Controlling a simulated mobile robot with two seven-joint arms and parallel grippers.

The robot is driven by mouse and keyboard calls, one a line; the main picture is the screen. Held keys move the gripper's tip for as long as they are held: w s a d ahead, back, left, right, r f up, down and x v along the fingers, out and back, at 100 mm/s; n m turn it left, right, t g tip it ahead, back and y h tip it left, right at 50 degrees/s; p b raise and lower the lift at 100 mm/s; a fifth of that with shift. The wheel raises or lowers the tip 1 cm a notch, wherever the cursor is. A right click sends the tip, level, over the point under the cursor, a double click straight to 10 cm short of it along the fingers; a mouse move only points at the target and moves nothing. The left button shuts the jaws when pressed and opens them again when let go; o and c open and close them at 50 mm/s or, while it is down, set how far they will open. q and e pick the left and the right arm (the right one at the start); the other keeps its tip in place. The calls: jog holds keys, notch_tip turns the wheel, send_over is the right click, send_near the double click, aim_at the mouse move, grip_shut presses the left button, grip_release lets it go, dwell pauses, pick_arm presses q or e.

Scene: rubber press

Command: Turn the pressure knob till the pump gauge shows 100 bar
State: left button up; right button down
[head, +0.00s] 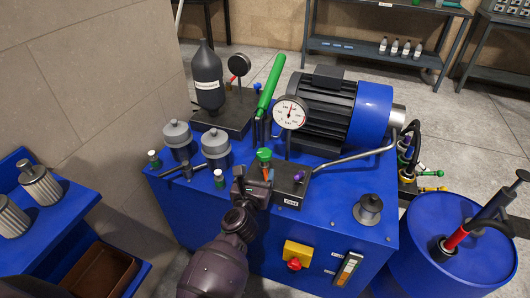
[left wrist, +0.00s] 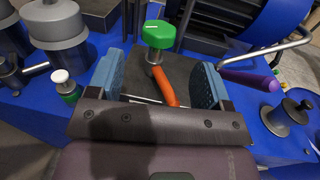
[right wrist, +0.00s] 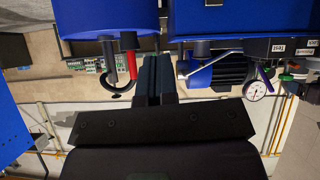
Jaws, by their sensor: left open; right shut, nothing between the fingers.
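The green pressure knob (head: 264,154), with a white mark on top (left wrist: 157,35), stands on a dark valve block (head: 293,186) on the blue power unit. The pump gauge (head: 290,112) stands behind it, with a white face and a thin needle; its value is too small to read. It also shows in the right wrist view (right wrist: 255,90). My left gripper (head: 255,178) is open just in front of the knob. In the left wrist view its blue-padded fingers (left wrist: 158,85) are apart, with the knob beyond them and untouched. My right gripper (right wrist: 154,76) is shut and empty, away from the knob.
An orange lever (left wrist: 165,85) lies between the left fingers in the view. A long green handle (head: 271,84) and the motor (head: 335,105) stand behind.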

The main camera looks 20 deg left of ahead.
aim_at(264, 152)
pick_arm(q)
jog(key=w, duration=0.2)
jog(key=w+b, duration=0.1)
jog(key=w, duration=0.5)
jog(key=shift+w+a+f, duration=0.1)
jog(key=shift+a, duration=0.25)
jog(key=shift+w, duration=0.65)
